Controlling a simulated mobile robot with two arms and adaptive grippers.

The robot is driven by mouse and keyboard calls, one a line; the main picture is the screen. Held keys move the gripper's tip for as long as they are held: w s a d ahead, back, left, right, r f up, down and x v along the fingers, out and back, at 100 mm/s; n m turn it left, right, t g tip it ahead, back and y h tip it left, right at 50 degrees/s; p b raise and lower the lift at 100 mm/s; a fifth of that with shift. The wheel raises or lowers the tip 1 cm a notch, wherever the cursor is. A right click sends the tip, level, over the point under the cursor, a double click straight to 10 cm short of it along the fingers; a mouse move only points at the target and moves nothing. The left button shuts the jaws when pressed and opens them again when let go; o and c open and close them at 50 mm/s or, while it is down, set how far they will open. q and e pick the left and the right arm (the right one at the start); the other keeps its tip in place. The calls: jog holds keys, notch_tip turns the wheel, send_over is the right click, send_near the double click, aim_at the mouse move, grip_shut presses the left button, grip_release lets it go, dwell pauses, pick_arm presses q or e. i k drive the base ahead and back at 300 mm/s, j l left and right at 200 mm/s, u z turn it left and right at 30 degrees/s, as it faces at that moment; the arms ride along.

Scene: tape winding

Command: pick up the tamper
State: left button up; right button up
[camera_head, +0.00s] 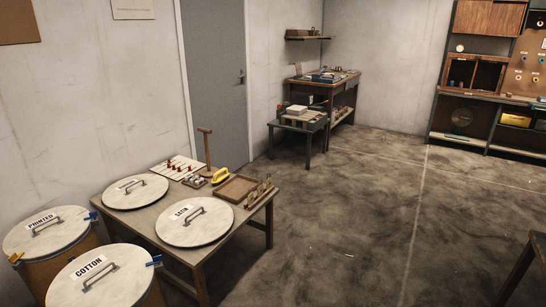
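A wooden T-shaped piece (206,155), which looks like the tamper, stands upright at the back of the low wooden table (256,221). Its crossbar is at the top, and its lower end is close to small items on the table. Neither of my grippers is in view.
Round lids marked PRINTED (62,225) and COTTON (75,290) cover bins at lower left. A SATIN lid (180,234), another lid (120,198), a pegged board (165,172), a yellow item (221,175) and a wooden tray (238,188) are on the table.

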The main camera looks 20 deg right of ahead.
aim_at(207, 172)
jog(key=z, duration=0.25)
jog(key=i+l+z, duration=0.45)
jog(key=i+z, duration=0.5)
jog(key=i, duration=0.2)
jog(key=i+j+z, duration=0.1)
jog(key=i+z, duration=0.35)
jog(key=i, duration=0.15)
jog(key=i+l, duration=0.1)
jog(key=i, duration=1.05)
jog(key=i+l, duration=0.1)
jog(key=i, duration=1.05)
jog(key=i+j+u, duration=0.3)
jog(key=i+u, duration=0.2)
jog(key=i+j+u, duration=0.1)
jog(key=i+u, duration=0.4)
jog(key=i+l+u, duration=0.15)
jog(key=i+u, duration=0.35)
jog(key=i+l+u, duration=0.5)
jog(key=i+j, duration=0.1)
